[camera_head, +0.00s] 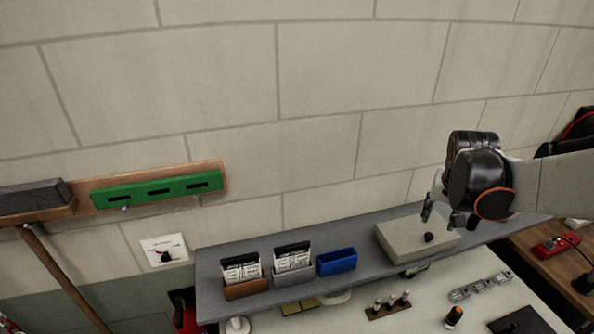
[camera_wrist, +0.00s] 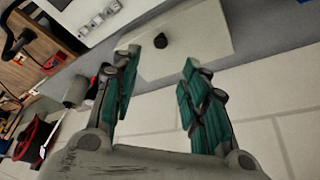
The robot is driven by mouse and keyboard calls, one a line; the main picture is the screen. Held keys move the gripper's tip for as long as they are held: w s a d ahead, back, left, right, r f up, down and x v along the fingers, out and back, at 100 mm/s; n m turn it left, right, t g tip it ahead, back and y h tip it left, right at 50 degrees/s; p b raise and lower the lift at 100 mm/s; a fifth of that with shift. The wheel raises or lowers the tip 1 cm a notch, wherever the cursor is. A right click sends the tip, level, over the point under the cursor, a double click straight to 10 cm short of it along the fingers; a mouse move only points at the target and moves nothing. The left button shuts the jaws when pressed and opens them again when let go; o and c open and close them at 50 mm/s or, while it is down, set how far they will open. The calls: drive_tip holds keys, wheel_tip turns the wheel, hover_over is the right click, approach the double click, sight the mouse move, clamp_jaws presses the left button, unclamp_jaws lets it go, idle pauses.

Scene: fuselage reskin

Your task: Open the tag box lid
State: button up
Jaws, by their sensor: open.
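The tag box is a pale grey box (camera_head: 405,243) with a flat lid and a small black knob (camera_head: 429,237) near the front of its top. It stands on the grey shelf at the right and its lid lies closed. In the wrist view the lid (camera_wrist: 210,35) and the black knob (camera_wrist: 160,41) show beyond the fingertips. My gripper (camera_head: 440,215) is over the right part of the box, near the knob. Its two teal-padded fingers (camera_wrist: 158,75) are apart with nothing between them. I cannot tell whether a fingertip touches the lid.
The grey shelf (camera_head: 215,262) runs along the block wall. Left of the box stand a blue bin (camera_head: 337,262) and two card holders, grey (camera_head: 293,277) and brown (camera_head: 246,290). Below is a white table (camera_head: 420,300) with small parts. A red item (camera_head: 556,246) lies at the right.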

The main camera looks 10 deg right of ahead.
sight(429, 235)
drive_tip(key=b+x, duration=0.7)
drive_tip(key=x, duration=0.5)
drive_tip(key=shift+a+r, duration=0.1)
drive_tip(key=shift+c, duration=0.3)
clamp_jaws()
